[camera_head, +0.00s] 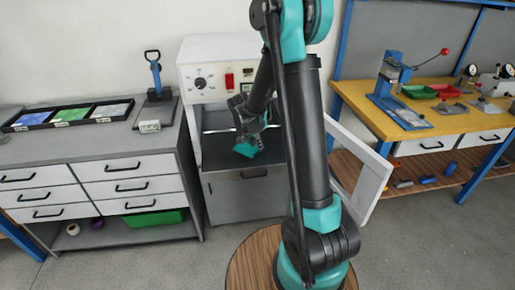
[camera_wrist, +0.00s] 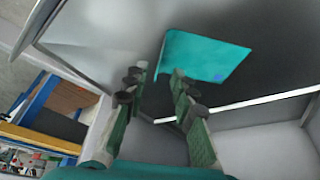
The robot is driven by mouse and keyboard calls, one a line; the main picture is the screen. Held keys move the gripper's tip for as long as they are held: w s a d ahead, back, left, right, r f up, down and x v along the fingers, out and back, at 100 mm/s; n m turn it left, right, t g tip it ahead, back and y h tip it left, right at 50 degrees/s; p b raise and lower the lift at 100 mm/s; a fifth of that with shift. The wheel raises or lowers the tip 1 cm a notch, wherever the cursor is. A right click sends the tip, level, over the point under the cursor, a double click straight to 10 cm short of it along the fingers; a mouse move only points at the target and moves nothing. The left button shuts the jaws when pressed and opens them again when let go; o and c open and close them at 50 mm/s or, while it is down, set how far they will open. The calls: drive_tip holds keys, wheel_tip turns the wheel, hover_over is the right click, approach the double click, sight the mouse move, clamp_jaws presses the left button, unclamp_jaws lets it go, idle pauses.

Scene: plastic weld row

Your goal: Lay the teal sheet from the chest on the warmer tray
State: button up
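The teal sheet (camera_wrist: 202,57) lies nearly flat on a dark grey surface inside the warmer, shown in the wrist view. A small blue mark is near one corner. In the head view a teal patch (camera_head: 247,149) that looks like the sheet shows under my gripper. My gripper (camera_wrist: 158,80) is open, its two fingers apart with nothing held between them. The right finger overlaps the sheet's near corner in the picture; I cannot tell if they touch. The warmer (camera_head: 202,86) has a dial and red switch. The grey drawer chest (camera_head: 110,155) at left has its drawers closed.
A white framed door (camera_head: 366,178) hangs open right of the warmer. A black tray with blue, green and pale sections (camera_head: 68,115) and a blue-handled press (camera_head: 156,75) stand on the chest. A yellow workbench (camera_head: 445,122) is at right.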

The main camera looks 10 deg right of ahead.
drive_tip(key=v, duration=0.8)
drive_tip(key=s+d+f+n+y, duration=0.1)
drive_tip(key=s+d+n, duration=0.1)
drive_tip(key=s, duration=0.6)
drive_tip(key=s+d+f+n+y, duration=0.1)
drive_tip(key=s+n, duration=0.3)
drive_tip(key=s, duration=0.5)
drive_tip(key=s+d+f+n+t+y, duration=0.1)
drive_tip(key=s+d+n, duration=0.2)
drive_tip(key=s, duration=0.5)
drive_tip(key=shift+s+d, duration=0.3)
drive_tip(key=shift+d, duration=0.15)
